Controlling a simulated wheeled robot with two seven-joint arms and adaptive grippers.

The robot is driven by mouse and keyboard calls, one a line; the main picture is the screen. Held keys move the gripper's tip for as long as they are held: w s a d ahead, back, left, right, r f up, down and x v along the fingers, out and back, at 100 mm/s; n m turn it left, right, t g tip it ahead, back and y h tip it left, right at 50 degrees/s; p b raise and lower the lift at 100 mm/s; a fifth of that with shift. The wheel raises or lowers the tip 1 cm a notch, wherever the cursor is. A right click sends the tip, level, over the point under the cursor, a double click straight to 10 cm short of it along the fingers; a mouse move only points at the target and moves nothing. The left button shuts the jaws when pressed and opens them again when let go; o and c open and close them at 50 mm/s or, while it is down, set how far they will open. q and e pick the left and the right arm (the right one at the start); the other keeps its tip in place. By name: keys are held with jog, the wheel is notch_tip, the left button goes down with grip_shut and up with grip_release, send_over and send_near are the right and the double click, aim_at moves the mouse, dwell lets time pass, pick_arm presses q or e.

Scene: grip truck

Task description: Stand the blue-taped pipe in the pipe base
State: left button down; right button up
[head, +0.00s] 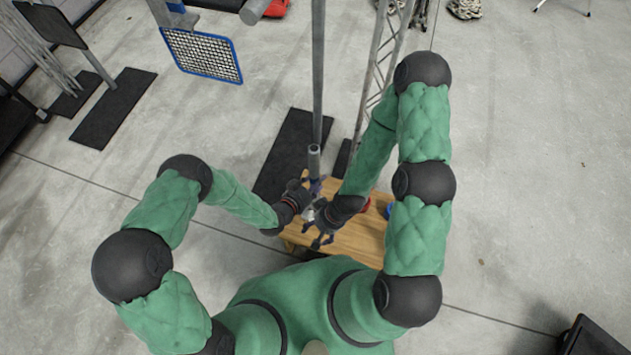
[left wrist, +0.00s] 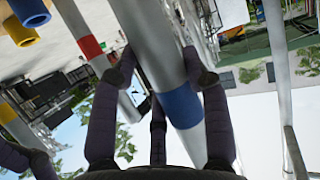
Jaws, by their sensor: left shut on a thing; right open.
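The blue-taped pipe (left wrist: 160,60) is a grey tube with a blue band (left wrist: 182,106) in the left wrist view. My left gripper (left wrist: 159,62) is shut on it, with fingers on both sides. In the head view, a grey pipe top (head: 314,155) rises nearly upright at my left gripper (head: 305,192), above the wooden table. My right gripper (head: 320,230) is open, close below the left one and nearer my body. The pipe's lower end is hidden by my grippers. I cannot clearly make out the pipe base.
The wooden table (head: 355,240) holds a red item (head: 366,206) and a blue item (head: 389,210) to the right. A red-taped pipe (left wrist: 91,47) shows in the left wrist view.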

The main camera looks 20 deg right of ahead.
pick_arm(q)
jog(key=shift+f+b, duration=1.55)
jog(key=shift+f, duration=0.25)
dwell(0.5)
jog(key=shift+f, duration=0.15)
dwell(0.5)
jog(key=shift+f, duration=2.7)
jog(key=c, duration=0.5)
grip_release()
jog(key=shift+c, duration=0.2)
jog(key=v, duration=1.2)
